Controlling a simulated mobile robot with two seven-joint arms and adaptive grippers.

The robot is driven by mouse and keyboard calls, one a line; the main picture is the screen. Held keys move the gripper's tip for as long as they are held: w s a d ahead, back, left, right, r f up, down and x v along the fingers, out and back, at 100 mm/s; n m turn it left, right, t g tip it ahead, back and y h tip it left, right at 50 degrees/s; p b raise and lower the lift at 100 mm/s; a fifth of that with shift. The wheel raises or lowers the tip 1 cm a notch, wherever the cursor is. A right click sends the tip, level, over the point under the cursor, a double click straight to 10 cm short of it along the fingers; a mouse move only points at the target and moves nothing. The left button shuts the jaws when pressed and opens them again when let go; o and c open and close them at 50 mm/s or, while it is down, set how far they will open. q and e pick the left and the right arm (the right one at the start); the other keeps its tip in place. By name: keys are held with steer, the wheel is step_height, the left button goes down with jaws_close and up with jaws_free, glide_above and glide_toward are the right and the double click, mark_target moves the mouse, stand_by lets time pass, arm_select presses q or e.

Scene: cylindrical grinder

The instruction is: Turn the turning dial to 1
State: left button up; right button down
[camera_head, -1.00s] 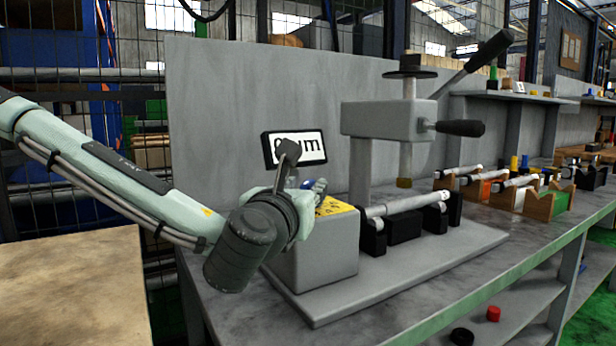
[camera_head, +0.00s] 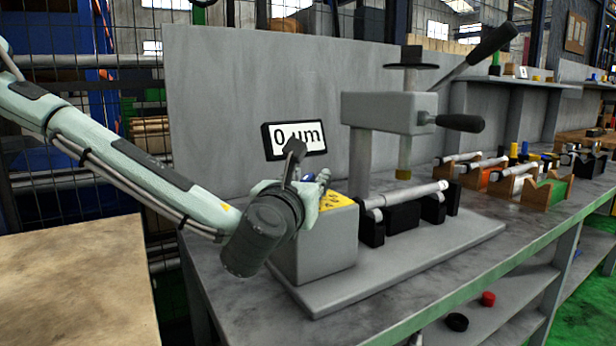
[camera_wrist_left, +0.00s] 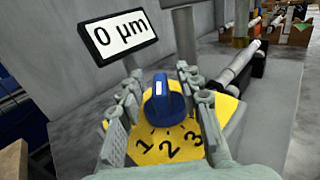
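The turning dial (camera_wrist_left: 167,106) is a blue knob with a white mark near its upper end in the left wrist view. It sits on a yellow plate (camera_wrist_left: 188,148) printed with 1 at lower left, 2 below and 3 at lower right. My left gripper (camera_wrist_left: 162,88) is open, with one finger on each side of the dial; gaps show between the fingers and the knob. In the head view my left gripper (camera_head: 308,180) is over the grey box (camera_head: 325,247) and largely hides the dial. My right gripper is in neither view.
A display (camera_head: 295,138) behind the gripper reads 0 µm. To the right, a grey machine head (camera_head: 385,111) with levers stands above a metal cylinder (camera_head: 405,195) on black supports. More parts in wooden holders (camera_head: 545,192) line the bench.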

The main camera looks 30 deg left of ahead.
arm_select(q)
jaws_close()
